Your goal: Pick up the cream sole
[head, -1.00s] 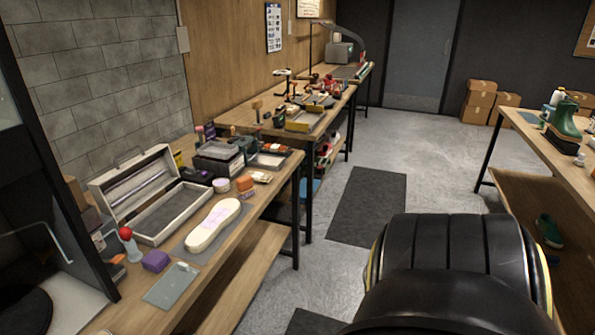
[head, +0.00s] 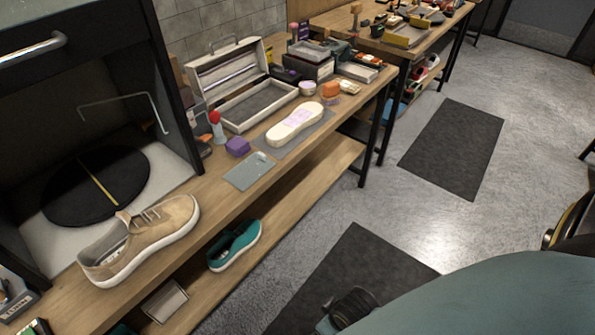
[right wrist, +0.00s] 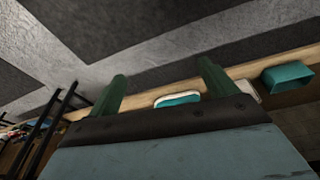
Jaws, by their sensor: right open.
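My left gripper is not in view.
An open toolbox (head: 245,98) stands behind the sole. A purple block (head: 238,146), a red-topped tool (head: 216,127) and a grey-green plate (head: 249,171) are close by. A tan sneaker (head: 140,240) sits nearer. A teal shoe (head: 235,245) is on the lower shelf.

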